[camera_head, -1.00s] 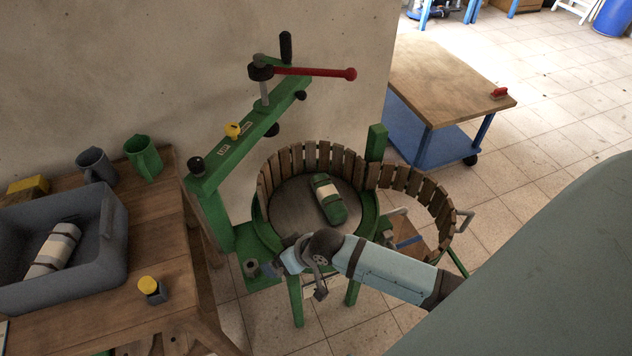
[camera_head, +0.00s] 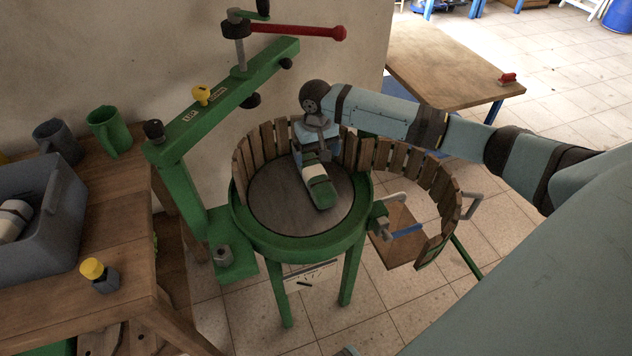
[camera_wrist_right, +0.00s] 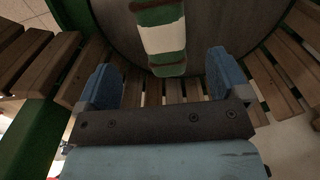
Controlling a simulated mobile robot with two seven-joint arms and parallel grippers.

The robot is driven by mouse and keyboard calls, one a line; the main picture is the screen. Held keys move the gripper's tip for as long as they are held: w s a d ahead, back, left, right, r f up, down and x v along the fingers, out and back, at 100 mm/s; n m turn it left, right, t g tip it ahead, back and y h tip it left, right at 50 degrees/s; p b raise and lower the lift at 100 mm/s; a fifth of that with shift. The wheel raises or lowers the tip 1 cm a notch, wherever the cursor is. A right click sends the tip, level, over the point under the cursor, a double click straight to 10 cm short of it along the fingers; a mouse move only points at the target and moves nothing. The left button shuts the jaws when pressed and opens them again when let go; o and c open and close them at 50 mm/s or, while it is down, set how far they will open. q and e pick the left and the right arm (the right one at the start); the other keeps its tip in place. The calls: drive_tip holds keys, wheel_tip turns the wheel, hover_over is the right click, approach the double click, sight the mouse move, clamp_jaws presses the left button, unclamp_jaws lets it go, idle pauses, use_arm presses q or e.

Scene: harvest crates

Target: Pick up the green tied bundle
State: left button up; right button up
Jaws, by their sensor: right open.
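The green tied bundle (camera_head: 320,190) has a pale band and dark ties. It lies on the round plate of the green press (camera_head: 300,245). My right gripper (camera_head: 311,155) is over the bundle's far end, inside the wooden slat wall. In the right wrist view the bundle (camera_wrist_right: 163,38) runs in from the top, and its end shows between the two blue fingers of my right gripper (camera_wrist_right: 160,75). The fingers are apart, with a visible gap on each side of the bundle. My left gripper is not in view.
A slatted half-basket (camera_head: 437,195) stands swung open at the right. The press beam (camera_head: 235,100) with a red-handled screw rises at the left. A wooden table (camera_head: 135,250) holds a grey crate (camera_head: 75,225), mugs and a yellow-capped jar. A cart (camera_head: 440,65) stands behind.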

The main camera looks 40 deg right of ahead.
sight(316, 172)
wheel_tip(316, 172, down, 10)
drive_tip(key=shift+s+a+r+b, duration=0.1)
drive_tip(key=shift+a+b, duration=0.05)
drive_tip(key=shift+b, duration=0.8)
drive_tip(key=c, duration=1)
drive_tip(key=shift+c, duration=1.4)
drive_tip(key=shift+r, duration=0.1)
